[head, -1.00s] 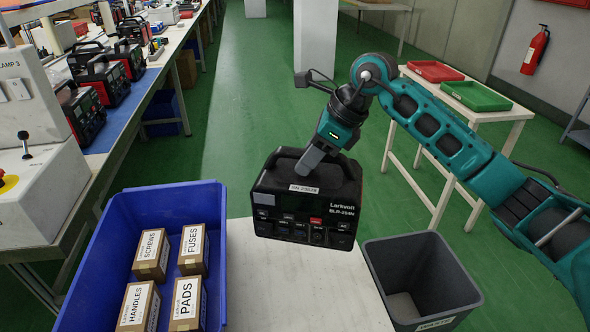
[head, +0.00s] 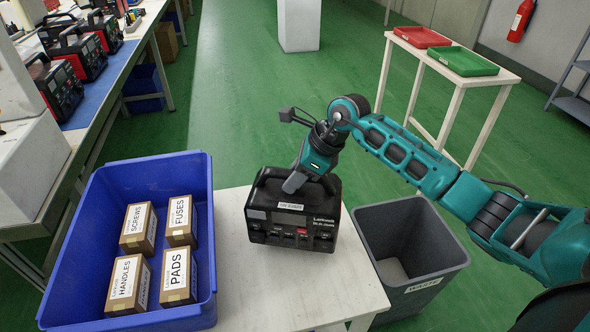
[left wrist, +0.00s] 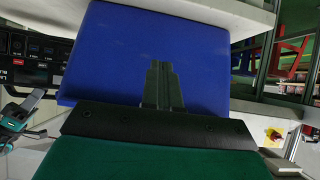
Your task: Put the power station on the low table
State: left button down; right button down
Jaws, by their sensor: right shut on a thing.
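The black power station (head: 292,218) is upright at the low white table (head: 315,285), over its rear half. I cannot tell whether its base touches the top or hangs just above it. My right gripper (head: 292,182) is shut on the power station's top handle. The power station's front panel also shows at the left edge of the left wrist view (left wrist: 35,62). My left gripper (left wrist: 162,85) shows only in the left wrist view, its fingers together with nothing between them, in front of a blue surface.
A blue crate (head: 75,235) with several labelled boxes stands left of the low table. A grey waste bin (head: 425,262) stands close on its right. A taller table (head: 500,76) with a red and a green tray is behind. A workbench runs along the left.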

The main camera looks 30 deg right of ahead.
jog(key=shift+w+f+b, duration=0.15)
jog(key=shift+f+b, duration=0.15)
jog(key=shift+f, duration=1.4)
jog(key=c, duration=1.2)
grip_release()
jog(key=shift+s+f, duration=0.2)
jog(key=shift+f, duration=0.2)
jog(key=o, duration=0.4)
jog(key=shift+r, duration=0.1)
jog(key=shift+r, duration=0.1)
